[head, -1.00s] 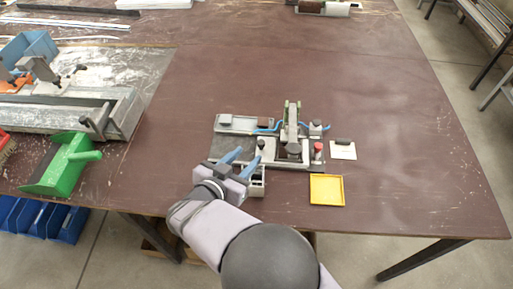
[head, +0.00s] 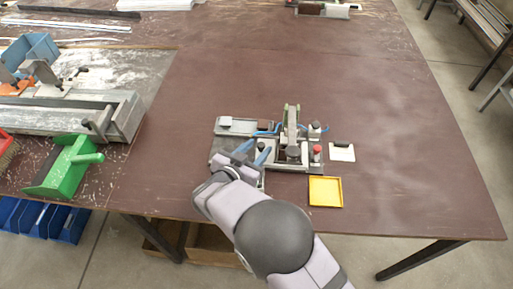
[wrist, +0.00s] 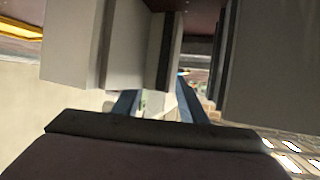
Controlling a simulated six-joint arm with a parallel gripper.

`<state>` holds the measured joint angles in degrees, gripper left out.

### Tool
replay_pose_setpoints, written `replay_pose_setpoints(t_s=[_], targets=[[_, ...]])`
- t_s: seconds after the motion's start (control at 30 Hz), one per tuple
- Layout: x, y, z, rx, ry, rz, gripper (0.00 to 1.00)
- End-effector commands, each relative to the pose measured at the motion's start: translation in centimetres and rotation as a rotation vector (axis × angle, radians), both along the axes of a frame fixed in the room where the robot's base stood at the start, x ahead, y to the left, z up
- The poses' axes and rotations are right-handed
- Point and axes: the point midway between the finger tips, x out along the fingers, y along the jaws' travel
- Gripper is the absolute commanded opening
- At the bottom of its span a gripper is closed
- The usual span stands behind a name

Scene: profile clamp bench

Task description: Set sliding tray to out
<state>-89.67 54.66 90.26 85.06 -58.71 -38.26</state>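The clamp fixture (head: 288,165) sits on the brown table, with a grey base, an upright clamp arm (head: 292,120), and a red-topped knob (head: 317,150). The sliding tray cannot be picked out with certainty. A pale compartmented part at the fixture's front left edge is mostly hidden behind my wrist. My gripper (head: 253,153) is over the fixture's left front part, its two blue fingers apart. In the wrist view, the fingers (wrist: 157,105) also stand apart, with large grey blocks close above them. Whether they touch anything is unclear.
A green scoop-like tool (head: 65,168) and a long grey vise (head: 110,115) are at left. The table behind the fixture is clear.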

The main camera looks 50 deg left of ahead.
Motion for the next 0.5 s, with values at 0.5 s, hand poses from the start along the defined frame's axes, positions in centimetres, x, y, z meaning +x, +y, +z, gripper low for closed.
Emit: replay_pose_setpoints(t_s=[0.5], targets=[[-0.08, 0.03, -0.02, 0.000, 0.000, 0.000, 0.00]])
